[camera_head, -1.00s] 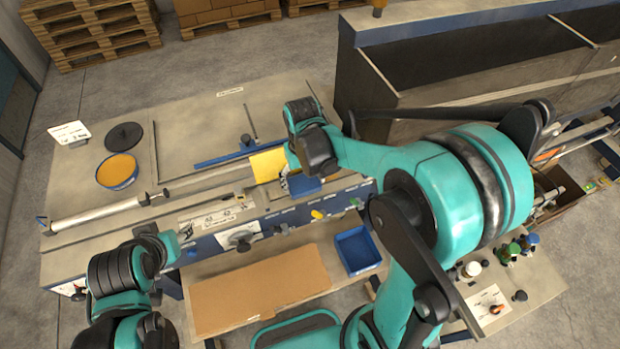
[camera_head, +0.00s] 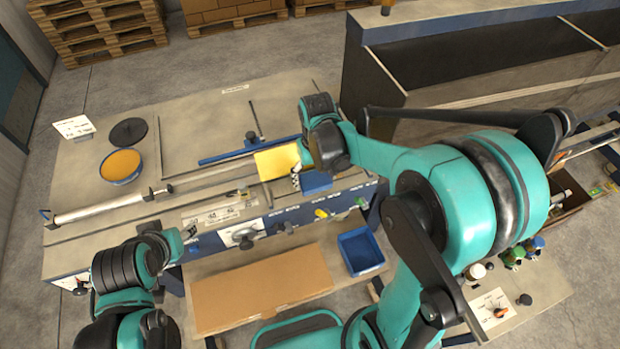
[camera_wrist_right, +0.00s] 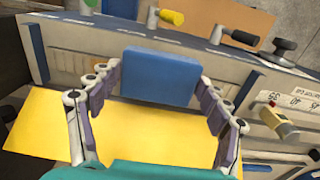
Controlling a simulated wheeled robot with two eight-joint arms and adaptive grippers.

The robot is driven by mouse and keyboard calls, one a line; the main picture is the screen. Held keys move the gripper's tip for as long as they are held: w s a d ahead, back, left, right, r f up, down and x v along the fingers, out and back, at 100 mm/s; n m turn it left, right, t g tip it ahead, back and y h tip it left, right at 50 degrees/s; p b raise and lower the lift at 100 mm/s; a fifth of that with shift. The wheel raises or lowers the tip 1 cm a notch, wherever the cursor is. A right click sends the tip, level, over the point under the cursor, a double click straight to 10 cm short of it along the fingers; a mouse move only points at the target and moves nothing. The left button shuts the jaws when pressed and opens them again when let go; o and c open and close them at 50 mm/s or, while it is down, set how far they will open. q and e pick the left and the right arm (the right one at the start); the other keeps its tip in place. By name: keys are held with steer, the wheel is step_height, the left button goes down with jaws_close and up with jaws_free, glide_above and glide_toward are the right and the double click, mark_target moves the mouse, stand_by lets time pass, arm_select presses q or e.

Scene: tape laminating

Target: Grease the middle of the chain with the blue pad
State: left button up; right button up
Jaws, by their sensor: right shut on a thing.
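The blue pad (camera_head: 316,181) is a flat block at the front edge of the machine table. My right gripper (camera_wrist_right: 160,80) is shut on it, with one finger on each side in the right wrist view, where the pad (camera_wrist_right: 160,77) shows its broad face. A yellow sheet (camera_head: 277,162) lies beside the gripper; in the wrist view, yellow (camera_wrist_right: 145,135) also shows below the pad. I cannot make out the chain clearly in either view. My left gripper (camera_head: 187,236) is at the left front of the table, small and partly hidden by its arm; its jaws cannot be read.
An orange-filled blue bowl (camera_head: 121,167), a black disc (camera_head: 128,132) and a white roller (camera_head: 98,209) are at the left. Knobs and levers (camera_head: 245,238) line the front panel. A cardboard sheet (camera_head: 262,288) and blue tray (camera_head: 360,252) lie on the lower shelf.

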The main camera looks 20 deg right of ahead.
mark_target(302, 184)
steer(key=shift+w+d+r, duration=0.1)
steer(key=shift+w+d, duration=0.05)
steer(key=shift+d, duration=3.25)
steer(key=shift+a+b, duration=0.45)
steer(key=shift+a, duration=3.2)
steer(key=shift+s+a+b, duration=0.15)
steer(key=shift+a+b, duration=0.05)
steer(key=shift+a, duration=0.65)
steer(key=shift+s+a+b, duration=0.1)
steer(key=shift+a+b, duration=0.05)
steer(key=shift+a, duration=0.65)
steer(key=shift+w+d, duration=0.1)
steer(key=shift+d, duration=2.2)
steer(key=shift+w+d, duration=0.15)
steer(key=shift+d, duration=2.85)
